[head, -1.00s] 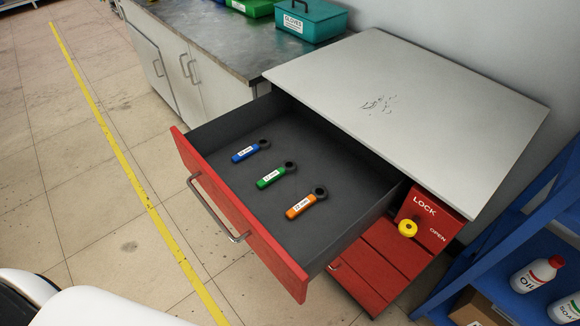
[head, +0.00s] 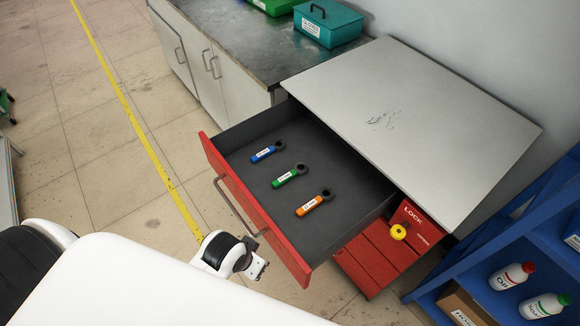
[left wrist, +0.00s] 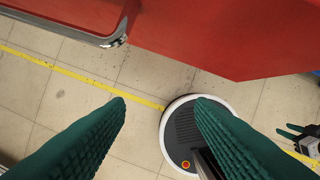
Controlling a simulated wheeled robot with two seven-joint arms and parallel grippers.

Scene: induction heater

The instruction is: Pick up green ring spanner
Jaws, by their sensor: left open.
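The green ring spanner (head: 290,176) lies flat in the open drawer (head: 239,151), between a blue spanner (head: 266,151) and an orange spanner (head: 314,203). Its dark ring end points right, toward the cabinet. My left gripper (left wrist: 161,100) is open and empty in the left wrist view, its green fingers wide apart. It is outside the drawer, near the red front; no spanner shows in that view. A white wrist part of my arm (head: 228,254) shows in the head view before the drawer's near corner. My right gripper (left wrist: 296,141) shows small at the left wrist view's right edge, its opening unclear.
The drawer front has a metal handle (head: 238,208), also in the left wrist view (left wrist: 85,38). A grey cabinet top (head: 410,130) overhangs the drawer's back. A yellow lock knob (head: 398,232) sits right of it. A blue shelf (head: 478,253) with bottles stands at the right.

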